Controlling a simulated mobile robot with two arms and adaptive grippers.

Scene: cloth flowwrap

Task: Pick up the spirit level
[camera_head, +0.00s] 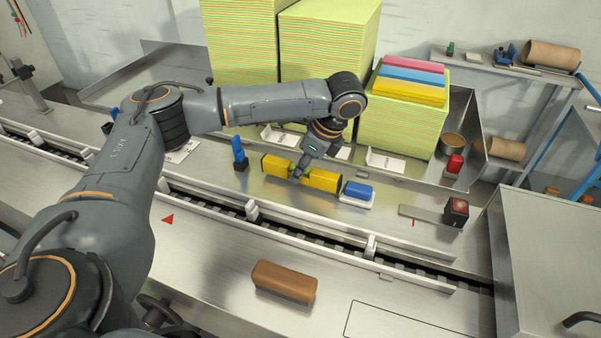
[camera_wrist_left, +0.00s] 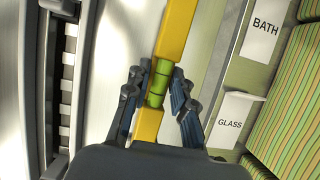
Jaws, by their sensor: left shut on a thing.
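The spirit level (camera_head: 324,180) is a long yellow bar with a green vial at its middle. It lies along the metal shelf behind the conveyor in the head view. My left gripper (camera_head: 298,173) comes down onto its middle from above and is shut on it. In the left wrist view the spirit level (camera_wrist_left: 177,30) runs lengthwise between the fingers of my left gripper (camera_wrist_left: 159,90), which sit either side of the green vial. I cannot tell whether the level touches the shelf. My right gripper is not in view.
A blue block on a white base (camera_head: 358,193) stands just right of the level, and a blue upright piece (camera_head: 239,151) to its left. Stacks of green-yellow cloths (camera_head: 325,50) rise behind. The conveyor rail (camera_head: 310,232) runs in front. A brown block (camera_head: 284,282) lies nearer.

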